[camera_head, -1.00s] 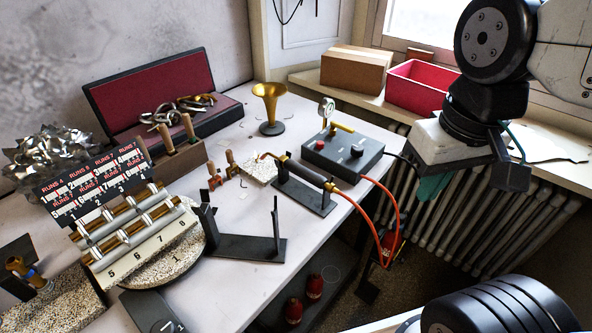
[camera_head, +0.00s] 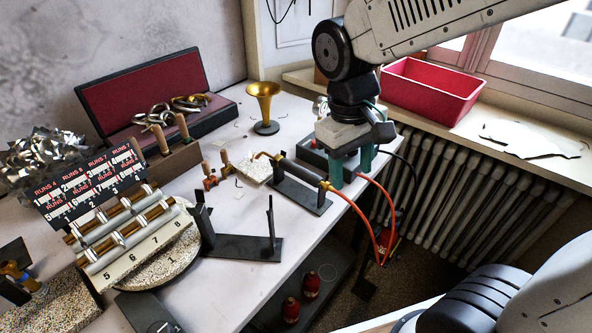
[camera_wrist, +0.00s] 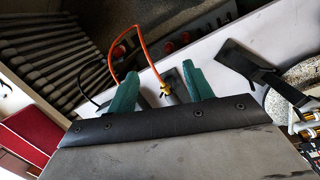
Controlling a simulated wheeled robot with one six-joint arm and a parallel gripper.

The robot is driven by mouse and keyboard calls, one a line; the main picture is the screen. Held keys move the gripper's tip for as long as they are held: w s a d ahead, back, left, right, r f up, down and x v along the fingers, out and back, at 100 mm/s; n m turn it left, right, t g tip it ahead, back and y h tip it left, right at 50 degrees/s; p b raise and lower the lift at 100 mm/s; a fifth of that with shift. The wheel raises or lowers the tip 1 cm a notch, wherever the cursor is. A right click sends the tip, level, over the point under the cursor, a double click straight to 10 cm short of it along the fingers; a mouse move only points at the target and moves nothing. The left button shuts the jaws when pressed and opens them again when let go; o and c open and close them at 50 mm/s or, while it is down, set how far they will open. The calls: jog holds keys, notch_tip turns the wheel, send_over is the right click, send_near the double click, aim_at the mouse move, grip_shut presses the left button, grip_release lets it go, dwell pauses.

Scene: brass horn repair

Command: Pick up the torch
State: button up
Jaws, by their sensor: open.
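The torch (camera_head: 303,173) has a dark cylindrical handle, brass fittings and a thin copper tip. It lies across a black stand (camera_head: 298,200) near the table's front edge, with an orange hose (camera_head: 385,205) running from its right end. My gripper (camera_head: 351,172) is open, its green fingers pointing down, just right of the torch's hose end and apart from it. In the wrist view, the open fingers of my gripper (camera_wrist: 160,68) frame the torch's brass hose end (camera_wrist: 166,91); my gripper's body hides part of the torch there.
A dark control box (camera_head: 313,152) sits behind my gripper, partly hidden. A brass horn bell (camera_head: 264,100) stands behind the torch. An angled black bracket (camera_head: 240,246) is in front left. A red bin (camera_head: 430,92) is on the sill above the radiator (camera_head: 470,185).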

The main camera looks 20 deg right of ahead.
aim_at(295, 166)
jog(key=w+a+f+n+t, duration=0.1)
jog(key=w+a+f+n, duration=0.2)
jog(key=w, duration=0.4)
jog(key=w+a+f+n+t, duration=0.1)
jog(key=w+a+f, duration=0.2)
jog(key=w+a, duration=0.35)
jog(key=shift+h, duration=0.3)
jog(key=d+f, duration=0.1)
jog(key=f, duration=0.1)
jog(key=w+d+f, duration=0.1)
jog(key=f, duration=0.1)
jog(key=w+d+f, duration=0.1)
jog(key=f, duration=0.2)
jog(key=shift+w+d, duration=0.1)
jog(key=shift+d, duration=0.15)
jog(key=c, duration=1)
